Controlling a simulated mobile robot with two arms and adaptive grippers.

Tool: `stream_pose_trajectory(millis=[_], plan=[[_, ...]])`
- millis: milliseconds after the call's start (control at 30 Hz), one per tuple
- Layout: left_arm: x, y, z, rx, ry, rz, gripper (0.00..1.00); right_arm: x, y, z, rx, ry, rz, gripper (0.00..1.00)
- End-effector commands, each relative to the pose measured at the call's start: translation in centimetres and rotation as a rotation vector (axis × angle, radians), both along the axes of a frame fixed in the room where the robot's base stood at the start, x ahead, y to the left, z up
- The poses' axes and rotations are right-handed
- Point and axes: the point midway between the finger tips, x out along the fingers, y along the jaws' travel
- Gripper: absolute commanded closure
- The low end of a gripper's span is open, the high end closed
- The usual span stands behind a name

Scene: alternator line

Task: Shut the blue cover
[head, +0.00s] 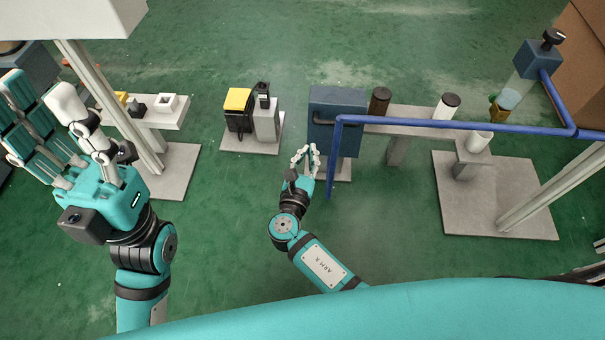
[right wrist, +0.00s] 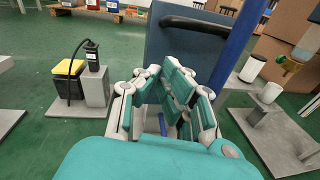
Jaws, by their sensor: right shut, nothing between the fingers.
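The blue cover (head: 326,103) is a dark blue panel with a black bar handle, in the middle of the head view. In the right wrist view the blue cover (right wrist: 178,45) stands straight ahead, its handle near the top. Its hinge and whatever lies behind it are hidden. My right gripper (head: 313,147) is shut and empty in front of the cover's lower left part; I cannot tell whether it touches. In the right wrist view the right gripper (right wrist: 172,75) overlaps the panel's lower part. My left gripper (head: 38,92) is open and empty at the far left.
A blue pipe (head: 440,124) runs right from the cover, with a leg dropping beside my right gripper. A yellow-topped black box (head: 238,100) stands left of the cover. A bench (head: 415,114) with brown and white cylinders stands right. Green floor is clear between the arms.

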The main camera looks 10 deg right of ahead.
Motion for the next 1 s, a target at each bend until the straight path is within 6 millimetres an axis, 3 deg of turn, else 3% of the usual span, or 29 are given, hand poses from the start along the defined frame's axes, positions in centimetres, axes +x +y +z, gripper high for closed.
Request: stream_pose_trajectory(millis=[300, 1000], plan=[[0.1, -0.1, 0.3, 0.003, -0.022, 0.001, 0.6, 2.8, -1.5, 2.3, 0.002, -0.001, 0.0, 1.0], [-0.1, 0.0, 0.9, -0.002, -0.027, 0.001, 0.6, 3.1, -2.0, 2.9, 0.003, 0.011, 0.0, 1.0]])
